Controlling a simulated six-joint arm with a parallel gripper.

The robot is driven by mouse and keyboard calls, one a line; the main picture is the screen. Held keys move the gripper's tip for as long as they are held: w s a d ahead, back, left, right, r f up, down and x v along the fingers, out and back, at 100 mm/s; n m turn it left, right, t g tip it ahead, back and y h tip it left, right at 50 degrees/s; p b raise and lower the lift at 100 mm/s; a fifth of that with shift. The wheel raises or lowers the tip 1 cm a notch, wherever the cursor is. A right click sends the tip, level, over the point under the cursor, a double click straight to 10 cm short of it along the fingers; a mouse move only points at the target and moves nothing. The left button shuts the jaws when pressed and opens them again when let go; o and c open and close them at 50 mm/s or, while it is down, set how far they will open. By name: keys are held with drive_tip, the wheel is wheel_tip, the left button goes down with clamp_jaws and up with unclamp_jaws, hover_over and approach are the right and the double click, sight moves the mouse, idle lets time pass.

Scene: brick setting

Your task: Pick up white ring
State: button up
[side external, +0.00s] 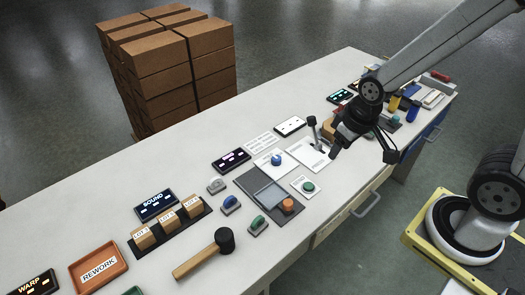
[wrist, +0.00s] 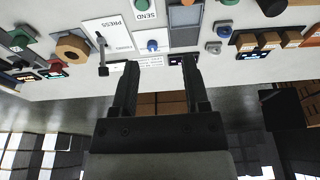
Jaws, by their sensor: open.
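I cannot make out a white ring in either view. My gripper (wrist: 157,65) is open and empty, its two dark fingers spread apart over the far edge of the bench in the wrist view. In the side external view my gripper (side external: 363,152) hangs above the bench close to a lever panel, and its dark body hides part of the bench behind it. A tan ring-like block (wrist: 72,47) with a dark hole lies left of the fingers in the wrist view.
A lever (side external: 313,128) stands upright near my gripper. A green button (side external: 308,187), a blue knob (side external: 276,159), a mallet (side external: 205,254), an orange REWORK tray (side external: 99,267) and LOT blocks (side external: 167,221) occupy the white bench (side external: 75,215). Stacked cartons (side external: 165,70) stand behind.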

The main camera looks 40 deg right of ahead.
idle(0.3)
drive_tip(key=m+g+y, duration=0.2)
drive_tip(key=m+y, duration=0.3)
drive_tip(key=m, duration=1.4)
hover_over(214, 179)
drive_tip(key=d, duration=0.3)
wheel_tip(214, 179, down, 17)
drive_tip(key=shift+r, duration=0.15)
drive_tip(key=shift+a, duration=0.1)
drive_tip(key=shift+x, duration=1.3)
drive_tip(key=shift+s, duration=0.1)
